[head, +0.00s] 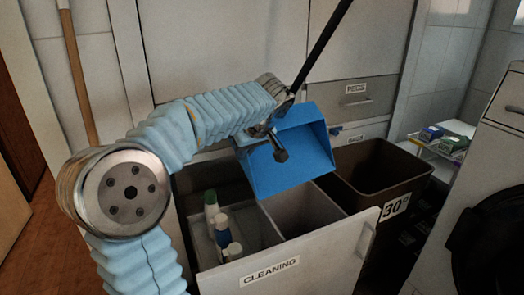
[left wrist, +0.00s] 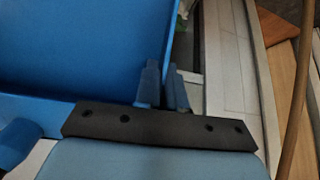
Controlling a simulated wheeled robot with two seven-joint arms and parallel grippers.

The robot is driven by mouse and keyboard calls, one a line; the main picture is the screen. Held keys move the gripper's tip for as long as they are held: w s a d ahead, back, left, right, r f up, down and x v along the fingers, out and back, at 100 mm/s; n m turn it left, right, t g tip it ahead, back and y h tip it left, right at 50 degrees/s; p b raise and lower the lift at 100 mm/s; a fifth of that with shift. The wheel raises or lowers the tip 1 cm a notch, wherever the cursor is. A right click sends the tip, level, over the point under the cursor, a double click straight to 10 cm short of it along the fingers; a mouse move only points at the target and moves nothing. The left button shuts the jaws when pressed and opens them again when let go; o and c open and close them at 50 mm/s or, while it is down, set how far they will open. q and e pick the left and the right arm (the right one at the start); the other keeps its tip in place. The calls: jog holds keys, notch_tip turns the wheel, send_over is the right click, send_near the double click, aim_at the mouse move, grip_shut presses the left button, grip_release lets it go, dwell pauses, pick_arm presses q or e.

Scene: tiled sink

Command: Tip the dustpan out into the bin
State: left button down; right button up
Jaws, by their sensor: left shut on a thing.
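A blue dustpan (head: 292,165) with a long dark handle (head: 322,42) hangs tilted over the open drawer. My left gripper (head: 268,132) is shut on it near the foot of the handle. The left wrist view shows the blue pan (left wrist: 80,45) close beside the gripper fingers (left wrist: 163,88). I see no debris in the pan, but part of its inside is hidden. A brown open bin (head: 372,180), marked 30°, stands right of the dustpan. The pan's right edge is close to the bin's left rim. My right gripper is in neither view.
The open drawer front (head: 290,262) reads CLEANING. Its left compartment holds several bottles (head: 221,229); the grey compartment (head: 303,212) beside it looks empty. A white machine (head: 497,150) stands at right, near a small shelf with boxes (head: 440,138). A wooden pole (head: 78,75) leans at left.

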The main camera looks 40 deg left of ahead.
pick_arm(q)
jog(key=shift+w+a+r+h+b, duration=0.1)
jog(key=shift+w+a+h+b, duration=0.3)
jog(key=shift+a+h, duration=0.3)
jog(key=shift+r, duration=0.2)
jog(key=shift+a+r+h, duration=0.15)
jog(key=shift+h, duration=0.25)
jog(key=h+p, duration=0.1)
jog(key=p, duration=0.1)
jog(key=a+h+p, duration=0.1)
jog(key=p, duration=0.2)
jog(key=a+r+g+h+p, duration=0.1)
jog(key=p, duration=0.2)
jog(key=shift+w+a, duration=0.1)
jog(key=shift+w, duration=0.25)
jog(key=shift+a+f+h+p, duration=0.2)
jog(key=shift+h+p, duration=0.3)
jog(key=shift+p, duration=0.4)
jog(key=shift+w, duration=0.1)
